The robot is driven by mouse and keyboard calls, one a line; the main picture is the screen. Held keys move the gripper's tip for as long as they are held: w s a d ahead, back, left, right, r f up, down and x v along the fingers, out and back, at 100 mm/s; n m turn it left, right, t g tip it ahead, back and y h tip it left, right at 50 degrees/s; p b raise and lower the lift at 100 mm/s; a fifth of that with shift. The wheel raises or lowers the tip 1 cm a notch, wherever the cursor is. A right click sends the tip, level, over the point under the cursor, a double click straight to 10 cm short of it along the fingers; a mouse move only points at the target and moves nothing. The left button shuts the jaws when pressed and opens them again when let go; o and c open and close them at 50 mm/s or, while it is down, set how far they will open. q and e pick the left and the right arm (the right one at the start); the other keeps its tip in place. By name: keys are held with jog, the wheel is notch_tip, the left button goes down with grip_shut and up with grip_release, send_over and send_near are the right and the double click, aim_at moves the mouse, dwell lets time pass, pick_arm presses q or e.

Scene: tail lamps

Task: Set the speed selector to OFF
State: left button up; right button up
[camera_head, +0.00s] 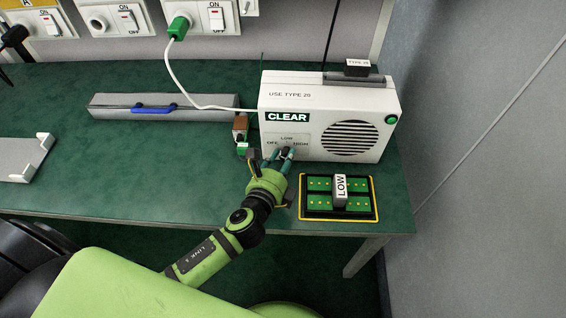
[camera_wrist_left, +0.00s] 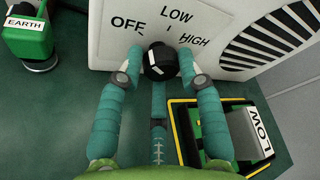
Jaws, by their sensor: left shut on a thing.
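The speed selector (camera_wrist_left: 158,58) is a black knob on the front of a white box-shaped unit (camera_head: 275,88), below the printed words OFF, LOW and HIGH. OFF is to the knob's left, LOW above it and HIGH to its right. My left gripper (camera_head: 285,154) reaches up to the front panel, its teal fingers on both sides of the knob and shut on it. The fingers also show in the left wrist view (camera_wrist_left: 160,72). I cannot tell which word the knob points at. My right gripper is not in view.
A green-and-gold board (camera_head: 320,203) with a block marked LOW stands right of my gripper. A green EARTH part (camera_wrist_left: 28,35) is to the left. A grey case (camera_head: 115,108) with a blue handle lies behind. A white cable runs to a wall socket.

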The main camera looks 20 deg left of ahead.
pick_arm(q)
jog(key=shift+s+d+f+n+b, duration=0.1)
jog(key=shift+d+f+n+b, duration=0.1)
jog(key=shift+n+b, duration=0.1)
jog(key=shift+r, duration=0.1)
dwell(0.3)
jog(key=o, duration=1.1)
jog(key=shift+r, duration=0.1)
jog(key=shift+s+a, duration=0.1)
jog(key=shift+s, duration=0.05)
jog(key=v, duration=1.1)
jog(key=shift+s, duration=0.35)
